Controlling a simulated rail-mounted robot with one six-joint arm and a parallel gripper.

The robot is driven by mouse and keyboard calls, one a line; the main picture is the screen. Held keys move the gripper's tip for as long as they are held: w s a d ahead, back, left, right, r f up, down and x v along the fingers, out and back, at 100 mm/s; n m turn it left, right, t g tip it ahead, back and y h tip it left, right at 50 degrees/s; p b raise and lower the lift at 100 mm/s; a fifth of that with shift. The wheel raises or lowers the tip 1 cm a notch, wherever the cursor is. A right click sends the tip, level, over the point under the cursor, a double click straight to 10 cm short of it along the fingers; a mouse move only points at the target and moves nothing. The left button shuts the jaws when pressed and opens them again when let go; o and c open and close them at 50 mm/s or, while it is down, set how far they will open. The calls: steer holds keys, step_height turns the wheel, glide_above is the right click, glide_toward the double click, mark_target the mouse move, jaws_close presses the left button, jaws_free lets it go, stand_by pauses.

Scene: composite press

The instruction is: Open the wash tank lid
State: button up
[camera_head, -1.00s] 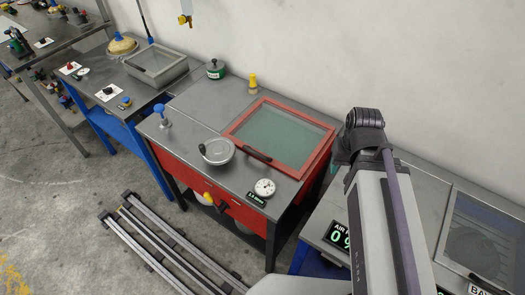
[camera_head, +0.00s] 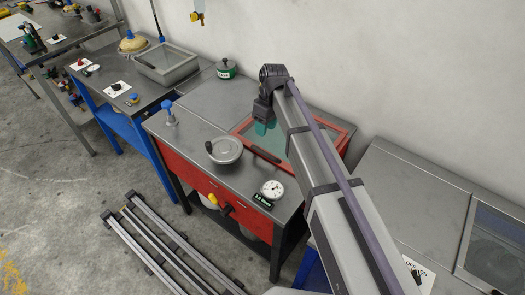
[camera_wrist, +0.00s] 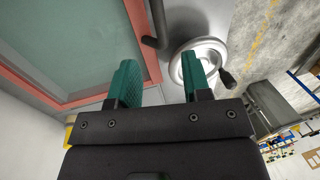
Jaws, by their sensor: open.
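The wash tank lid, a flat red-framed glass panel (camera_head: 272,143), lies closed on the red tank. My arm hides much of it. Its dark bar handle (camera_head: 263,155) runs along the front edge. My gripper (camera_head: 265,127) is over the lid's left part, above and behind the handle. In the wrist view my gripper (camera_wrist: 162,82) has its two teal fingers apart with nothing held between them. There the lid (camera_wrist: 70,45) fills the upper left, and the handle (camera_wrist: 158,22) shows beyond the fingers. The handle is not between the fingertips.
A round handwheel (camera_head: 224,150) with a dark knob stands left of the handle; it also shows near the right finger in the wrist view (camera_wrist: 205,52). A white gauge (camera_head: 272,189) and a blue-topped valve (camera_head: 170,113) stand on the tank top. A wall rises behind.

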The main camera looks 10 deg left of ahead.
mark_target(262, 151)
steer(key=b+x, duration=0.8)
steer(key=x, duration=0.1)
steer(key=shift+d+f, duration=0.1)
steer(key=shift+f, duration=0.2)
steer(key=shift+r, duration=0.1)
steer(key=shift+c, duration=0.4)
jaws_close()
